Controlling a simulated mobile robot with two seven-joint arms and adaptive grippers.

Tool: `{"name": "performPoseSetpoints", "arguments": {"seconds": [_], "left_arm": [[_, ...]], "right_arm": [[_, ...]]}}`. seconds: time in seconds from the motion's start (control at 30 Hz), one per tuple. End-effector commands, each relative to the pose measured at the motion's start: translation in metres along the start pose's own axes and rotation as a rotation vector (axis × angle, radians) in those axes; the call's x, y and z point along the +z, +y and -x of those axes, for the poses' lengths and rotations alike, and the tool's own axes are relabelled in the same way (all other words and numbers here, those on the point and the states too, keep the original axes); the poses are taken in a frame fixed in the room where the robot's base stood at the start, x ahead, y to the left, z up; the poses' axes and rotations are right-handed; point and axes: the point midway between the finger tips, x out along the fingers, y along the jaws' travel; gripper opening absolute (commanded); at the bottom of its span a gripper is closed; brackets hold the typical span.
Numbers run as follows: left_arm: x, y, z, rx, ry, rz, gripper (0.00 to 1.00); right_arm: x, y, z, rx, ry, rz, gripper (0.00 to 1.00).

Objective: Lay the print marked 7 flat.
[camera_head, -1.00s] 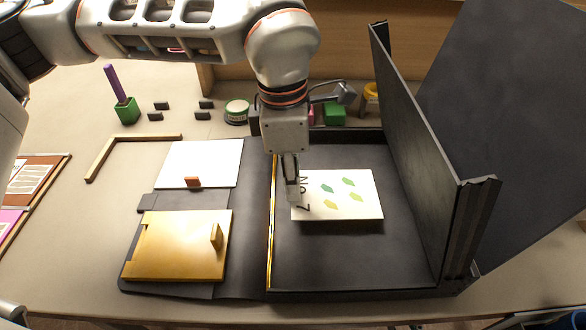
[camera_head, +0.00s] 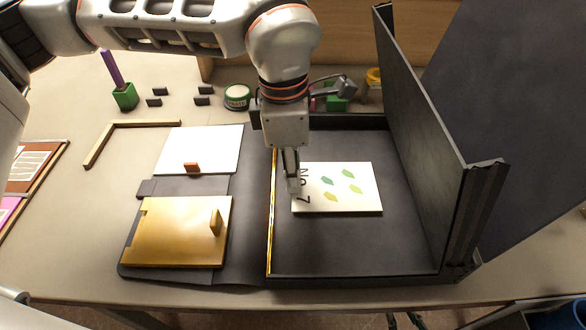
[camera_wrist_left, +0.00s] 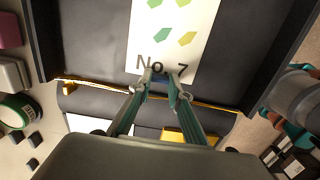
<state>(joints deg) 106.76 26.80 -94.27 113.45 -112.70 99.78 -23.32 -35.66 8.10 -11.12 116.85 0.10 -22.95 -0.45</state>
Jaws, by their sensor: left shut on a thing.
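The print marked No 7 (camera_head: 350,190) is a pale sheet with green and yellow leaf shapes, over the floor of the open black box (camera_head: 350,250). It looks level and close to the floor; I cannot tell whether it touches all over. My left gripper (camera_head: 294,190) is shut on the print's left edge, beside the number. In the left wrist view the print (camera_wrist_left: 185,45) extends away from the fingertips (camera_wrist_left: 160,82), with the "No 7" edge at them. My right gripper is not in view.
The box's lid wall (camera_head: 420,130) stands upright on the right. Left of the box are a white sheet (camera_head: 215,150) with a small orange block and a golden board (camera_head: 175,235) with a knob. A green tin (camera_head: 237,97) and small black blocks sit behind.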

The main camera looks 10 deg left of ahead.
Motion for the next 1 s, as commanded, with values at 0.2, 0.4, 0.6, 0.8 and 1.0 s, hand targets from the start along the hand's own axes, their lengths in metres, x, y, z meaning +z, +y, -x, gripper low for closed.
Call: {"name": "performPoseSetpoints", "arguments": {"seconds": [0.2,0.4,0.6,0.8,1.0], "left_arm": [[-0.0004,0.0000,-0.0068,-0.001,0.000,0.000,0.00],[-0.0004,0.0000,-0.0071,0.000,0.000,0.000,0.38],[-0.0004,0.0000,-0.0070,0.000,0.000,0.000,0.38],[-0.0005,-0.0001,-0.0071,0.000,0.000,0.000,0.35],[-0.0005,-0.0001,-0.0071,0.000,0.000,0.000,0.35]], "right_arm": [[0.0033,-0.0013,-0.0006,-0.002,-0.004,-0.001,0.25],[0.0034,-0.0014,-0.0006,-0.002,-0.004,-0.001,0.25],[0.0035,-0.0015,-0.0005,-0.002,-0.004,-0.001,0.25],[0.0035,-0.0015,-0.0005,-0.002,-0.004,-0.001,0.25],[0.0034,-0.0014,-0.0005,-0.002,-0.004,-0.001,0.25]]}}
